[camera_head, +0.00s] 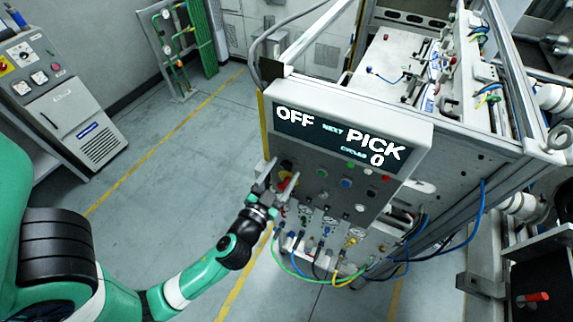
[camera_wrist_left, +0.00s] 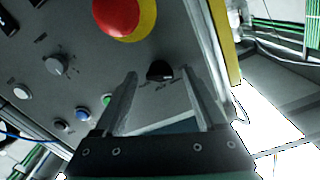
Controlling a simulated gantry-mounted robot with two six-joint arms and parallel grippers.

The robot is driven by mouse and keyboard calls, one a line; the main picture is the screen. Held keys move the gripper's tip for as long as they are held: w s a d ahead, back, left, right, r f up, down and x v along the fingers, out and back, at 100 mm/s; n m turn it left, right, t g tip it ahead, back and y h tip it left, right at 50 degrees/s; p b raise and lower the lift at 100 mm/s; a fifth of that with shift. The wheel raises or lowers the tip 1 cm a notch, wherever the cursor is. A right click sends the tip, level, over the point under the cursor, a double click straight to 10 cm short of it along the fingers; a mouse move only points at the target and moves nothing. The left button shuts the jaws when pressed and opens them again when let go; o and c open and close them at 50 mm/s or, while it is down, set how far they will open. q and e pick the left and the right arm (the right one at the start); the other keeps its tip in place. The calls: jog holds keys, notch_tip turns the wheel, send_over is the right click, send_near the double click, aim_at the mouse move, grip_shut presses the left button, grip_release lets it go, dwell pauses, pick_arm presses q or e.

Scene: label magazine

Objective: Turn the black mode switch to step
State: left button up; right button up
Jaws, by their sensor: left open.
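The black mode switch (camera_wrist_left: 160,71) is a small dark knob on the grey control panel, below the red stop button (camera_wrist_left: 118,14) in the left wrist view. Small labels surround it, too blurred to read surely. My left gripper (camera_wrist_left: 159,78) is open, with one finger on each side of the switch in that view; I cannot tell whether either finger touches it. In the head view my left gripper (camera_head: 266,188) is at the panel's lower left, and the switch is hidden there. The display (camera_head: 340,140) reads OFF, NEXT PICK and CYCLES 0. My right gripper is not in view.
The red stop button with its yellow ring sits close to the fingers. A grey knob (camera_wrist_left: 57,64) and blue and green buttons (camera_wrist_left: 82,114) are on the panel too. Hoses and gauges (camera_head: 330,222) hang below it. Open floor (camera_head: 150,170) lies to the left.

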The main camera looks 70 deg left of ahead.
pick_arm(q)
jog(key=shift+s, duration=0.1)
jog(key=shift+c, duration=0.8)
grip_shut()
